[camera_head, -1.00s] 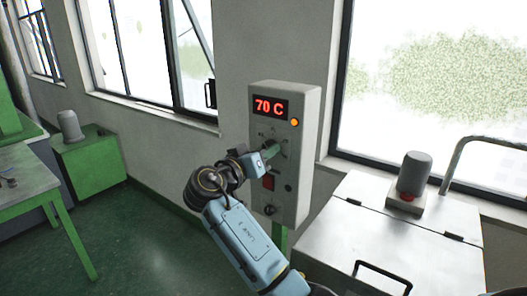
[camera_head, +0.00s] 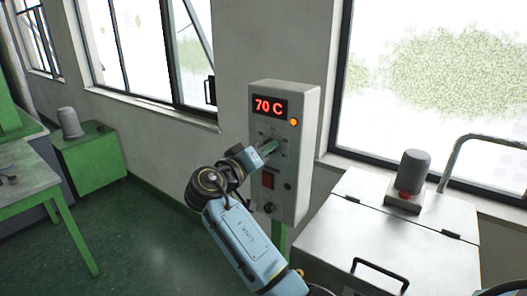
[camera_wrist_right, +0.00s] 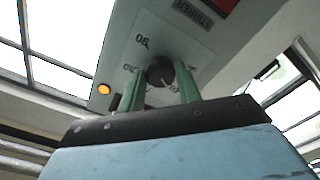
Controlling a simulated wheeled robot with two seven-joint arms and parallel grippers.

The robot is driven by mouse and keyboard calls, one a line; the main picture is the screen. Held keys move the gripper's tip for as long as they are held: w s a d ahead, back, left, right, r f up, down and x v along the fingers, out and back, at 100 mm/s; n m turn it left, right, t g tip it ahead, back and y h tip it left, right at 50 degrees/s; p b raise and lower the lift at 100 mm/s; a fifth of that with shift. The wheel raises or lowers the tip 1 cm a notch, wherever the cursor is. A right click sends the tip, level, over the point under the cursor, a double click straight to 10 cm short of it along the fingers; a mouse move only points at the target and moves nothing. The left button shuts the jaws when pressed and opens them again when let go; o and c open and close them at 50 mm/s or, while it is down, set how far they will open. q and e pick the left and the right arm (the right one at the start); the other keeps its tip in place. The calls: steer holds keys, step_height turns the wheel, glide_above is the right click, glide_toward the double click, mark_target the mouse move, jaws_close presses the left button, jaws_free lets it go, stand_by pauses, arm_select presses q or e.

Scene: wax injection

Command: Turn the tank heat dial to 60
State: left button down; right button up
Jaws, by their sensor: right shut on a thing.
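The grey control box (camera_head: 308,130) is mounted by the wall between the windows. Its red display (camera_head: 270,107) reads 70 C. The dark round tank heat dial (camera_wrist_right: 160,70) sits on a white scale plate (camera_wrist_right: 185,38) with printed numbers, seen upside down in the right wrist view. My right gripper (camera_head: 270,148) reaches the dial from the lower left, and its green fingers (camera_wrist_right: 160,90) are shut on the dial's two sides. In the head view the fingers mostly hide the dial. My left gripper is not in view.
A metal tank (camera_head: 390,235) with a lid handle stands at the right. A green cabinet (camera_head: 92,165) stands at the left, with clear floor between.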

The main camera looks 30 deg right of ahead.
steer(key=o, duration=1)
steer(key=shift+c, duration=0.2)
steer(key=b+v, duration=0.4)
steer(key=v, duration=0.9)
steer(key=shift+a, duration=0.2)
